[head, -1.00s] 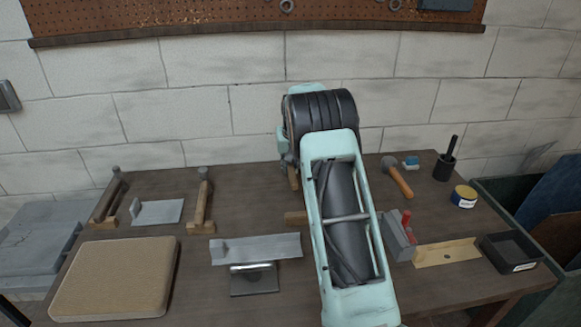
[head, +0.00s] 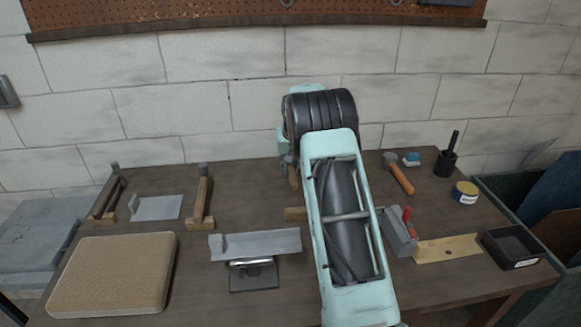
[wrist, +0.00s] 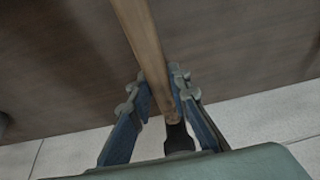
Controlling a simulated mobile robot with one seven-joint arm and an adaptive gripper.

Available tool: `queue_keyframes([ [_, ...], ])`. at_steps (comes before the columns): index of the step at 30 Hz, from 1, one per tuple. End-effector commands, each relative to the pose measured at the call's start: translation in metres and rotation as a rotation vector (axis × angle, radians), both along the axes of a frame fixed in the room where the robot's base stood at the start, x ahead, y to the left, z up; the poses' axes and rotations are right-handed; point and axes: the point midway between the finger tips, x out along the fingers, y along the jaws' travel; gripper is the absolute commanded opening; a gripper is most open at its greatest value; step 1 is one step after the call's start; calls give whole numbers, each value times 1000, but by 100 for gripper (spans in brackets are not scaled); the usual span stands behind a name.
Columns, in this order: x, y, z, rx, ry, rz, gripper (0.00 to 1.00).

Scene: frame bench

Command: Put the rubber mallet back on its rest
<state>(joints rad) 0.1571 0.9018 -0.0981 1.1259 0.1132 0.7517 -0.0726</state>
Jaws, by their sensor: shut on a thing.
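My gripper (wrist: 158,90) is shut on a long wooden handle (wrist: 144,45) in the wrist view, with a finger on each side of it. I take this to be the rubber mallet; its head cannot be made out for sure. In the head view a short piece of the handle (head: 293,177) shows below my wrist, and the fingers are hidden by my arm. A low wooden block (head: 295,214), perhaps part of the rest, is partly hidden behind my arm. Two wooden stands, at far left (head: 103,212) and nearer (head: 200,205), each carry a long tool.
A hammer with an orange handle (head: 400,178) lies right of my arm. A tan pad (head: 115,275) and metal plates (head: 255,245) lie left.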

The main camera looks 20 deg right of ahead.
Motion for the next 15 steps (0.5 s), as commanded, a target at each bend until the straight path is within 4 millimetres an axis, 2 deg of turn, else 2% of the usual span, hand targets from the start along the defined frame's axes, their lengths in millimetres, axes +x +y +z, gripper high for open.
queue_keyframes([
  [15, 1, 0, -10, -1, -3, 0, 0],
])
